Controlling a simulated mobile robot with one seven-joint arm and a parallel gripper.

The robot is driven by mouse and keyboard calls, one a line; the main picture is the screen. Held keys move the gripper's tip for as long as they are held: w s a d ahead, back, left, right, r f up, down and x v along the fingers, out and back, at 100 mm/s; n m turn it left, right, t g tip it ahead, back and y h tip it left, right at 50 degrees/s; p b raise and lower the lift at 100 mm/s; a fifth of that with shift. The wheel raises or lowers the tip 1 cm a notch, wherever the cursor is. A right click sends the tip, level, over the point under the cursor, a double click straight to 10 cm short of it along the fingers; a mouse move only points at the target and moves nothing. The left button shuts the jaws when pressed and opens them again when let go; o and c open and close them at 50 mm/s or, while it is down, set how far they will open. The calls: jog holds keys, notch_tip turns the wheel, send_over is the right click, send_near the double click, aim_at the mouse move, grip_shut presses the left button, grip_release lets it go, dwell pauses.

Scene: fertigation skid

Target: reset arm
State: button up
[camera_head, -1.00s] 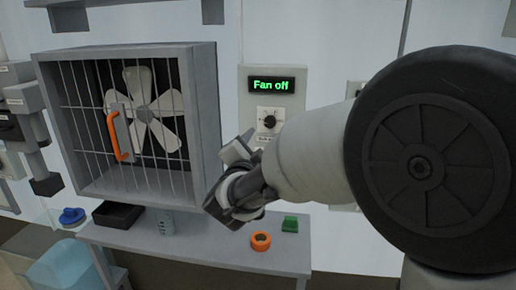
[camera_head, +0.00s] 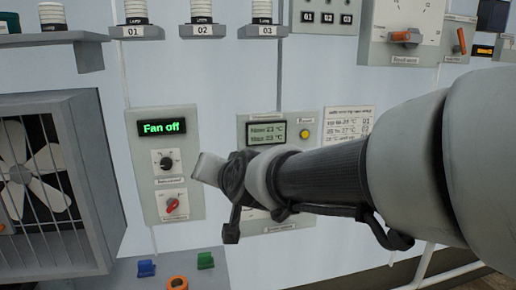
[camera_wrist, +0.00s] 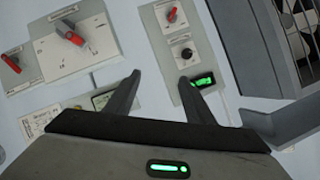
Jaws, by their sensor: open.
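My gripper (camera_head: 214,190) is in front of the wall panels in the head view, between the fan panel and the temperature panel. In the wrist view its two fingers (camera_wrist: 162,92) stand apart with nothing between them, so it is open and empty. The fan panel (camera_head: 190,126) reads "Fan off" and carries a black knob (camera_head: 163,161) and a red-handled switch (camera_head: 171,205). The fan panel also shows in the wrist view (camera_wrist: 160,42), near the right finger. I cannot tell whether my gripper touches any panel.
A caged fan (camera_head: 42,190) stands at the left. The temperature display panel (camera_head: 247,124) is partly behind my arm. Labelled lamps (camera_head: 200,14) line the top. A blue block (camera_head: 146,268), a green block (camera_head: 205,260) and an orange ring (camera_head: 178,283) lie on the shelf below.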

jog(key=s+d+f+g+h+p, duration=0.1)
jog(key=s+d+f+g+h, duration=0.1)
jog(key=s+d, duration=0.9)
jog(key=s+d+f+n+g+h+p, duration=0.1)
jog(key=s+d+f+g+h+p, duration=0.1)
jog(key=s+d, duration=0.9)
jog(key=shift+d+f+g+h, duration=0.5)
jog(key=shift+d+g+h, duration=0.25)
jog(key=shift+g, duration=0.45)
